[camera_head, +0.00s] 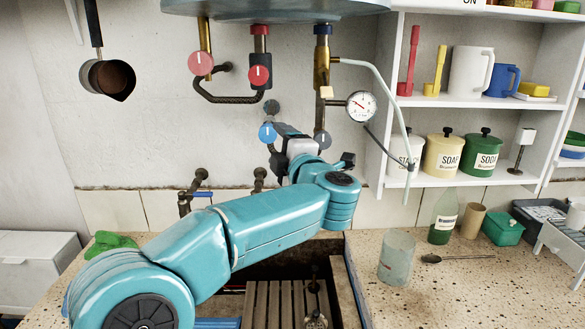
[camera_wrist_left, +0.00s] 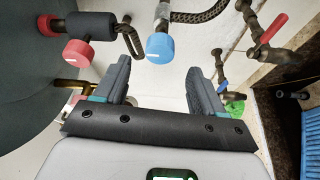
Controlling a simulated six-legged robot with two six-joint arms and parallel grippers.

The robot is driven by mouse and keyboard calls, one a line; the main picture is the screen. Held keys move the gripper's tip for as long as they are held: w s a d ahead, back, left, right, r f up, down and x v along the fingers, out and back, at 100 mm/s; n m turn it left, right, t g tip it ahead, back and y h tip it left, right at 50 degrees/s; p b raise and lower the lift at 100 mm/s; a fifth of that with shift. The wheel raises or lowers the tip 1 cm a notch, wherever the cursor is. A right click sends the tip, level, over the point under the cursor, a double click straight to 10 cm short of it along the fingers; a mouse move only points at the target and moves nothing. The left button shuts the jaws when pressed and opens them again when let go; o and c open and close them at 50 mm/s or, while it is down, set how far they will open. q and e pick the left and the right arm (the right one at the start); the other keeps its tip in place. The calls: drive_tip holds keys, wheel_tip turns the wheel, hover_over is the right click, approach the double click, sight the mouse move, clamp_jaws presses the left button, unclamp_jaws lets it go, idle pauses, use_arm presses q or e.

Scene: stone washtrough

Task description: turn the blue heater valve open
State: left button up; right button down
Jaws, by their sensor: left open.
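The round blue heater valve knob (camera_head: 267,132) sits on the wall piping below the heater, with a white mark on its face. In the left wrist view the blue knob (camera_wrist_left: 160,48) lies ahead of the fingers, roughly centred between their tips. My left gripper (camera_head: 284,131) is just right of the knob in the head view, partly hidden by its own wrist. In the wrist view my left gripper (camera_wrist_left: 158,64) is open, with two dark fingers apart and nothing between them. Whether a finger touches the knob cannot be told. My right gripper is not in view.
Red knobs (camera_head: 200,63) (camera_head: 258,75) and a dial gauge (camera_head: 361,106) hang under the heater (camera_head: 275,10). A blue-handled tap (camera_head: 201,194) is below left. Shelves (camera_head: 455,102) with jars stand right. A glass (camera_head: 397,257) is on the speckled counter (camera_head: 450,300).

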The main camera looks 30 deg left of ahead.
use_arm(q)
drive_tip(key=b+v, duration=0.1)
drive_tip(key=v, duration=0.6)
